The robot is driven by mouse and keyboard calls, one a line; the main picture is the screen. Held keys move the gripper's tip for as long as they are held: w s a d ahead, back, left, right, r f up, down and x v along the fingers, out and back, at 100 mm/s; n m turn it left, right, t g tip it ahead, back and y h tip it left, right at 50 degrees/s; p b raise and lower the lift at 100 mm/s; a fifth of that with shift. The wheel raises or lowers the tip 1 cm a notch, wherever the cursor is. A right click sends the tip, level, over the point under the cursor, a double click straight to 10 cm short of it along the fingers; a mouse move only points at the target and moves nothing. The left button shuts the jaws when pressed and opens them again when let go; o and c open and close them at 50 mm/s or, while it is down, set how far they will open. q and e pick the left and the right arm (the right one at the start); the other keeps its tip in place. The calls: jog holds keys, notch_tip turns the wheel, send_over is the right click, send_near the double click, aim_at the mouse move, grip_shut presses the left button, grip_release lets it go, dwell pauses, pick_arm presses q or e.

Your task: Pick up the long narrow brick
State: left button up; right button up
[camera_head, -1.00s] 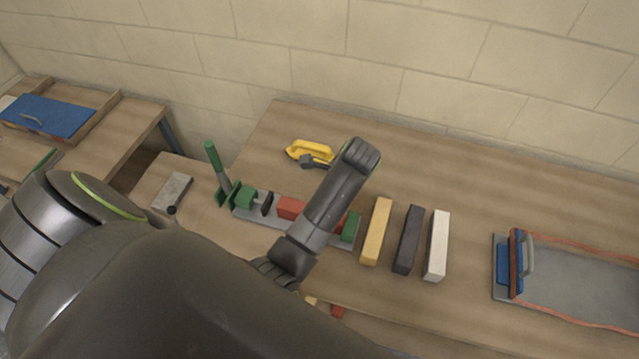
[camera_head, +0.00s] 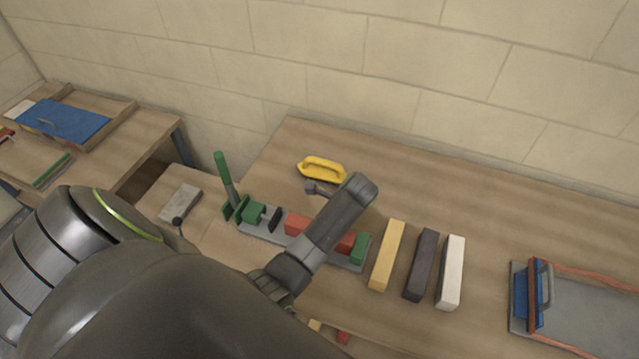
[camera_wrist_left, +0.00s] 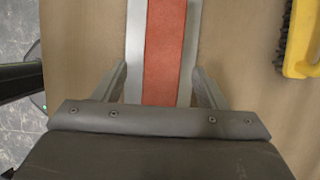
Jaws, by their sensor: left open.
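A long narrow red brick (camera_head: 296,226) lies in a grey clamp tray (camera_head: 255,233) with green end blocks, and my left arm crosses in front of its middle. In the left wrist view the red brick (camera_wrist_left: 164,50) runs straight up the picture between two pale grey rails. My left gripper (camera_wrist_left: 157,75) is open, with one finger on either side of the brick and rails. Whether the fingers touch them I cannot tell. In the head view the fingers are hidden by my arm. My right gripper is not in view.
A yellow bar (camera_head: 387,256), a dark grey bar (camera_head: 421,265) and a white bar (camera_head: 451,273) lie right of the tray. A yellow-handled tool (camera_head: 322,168) lies behind it. The table's back right is clear.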

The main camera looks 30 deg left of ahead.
aim_at(294, 225)
pick_arm(q)
jog(key=shift+p+x, duration=0.6)
jog(key=shift+x, duration=2.25)
jog(key=shift+w, duration=0.1)
jog(key=shift+r, duration=0.1)
grip_shut()
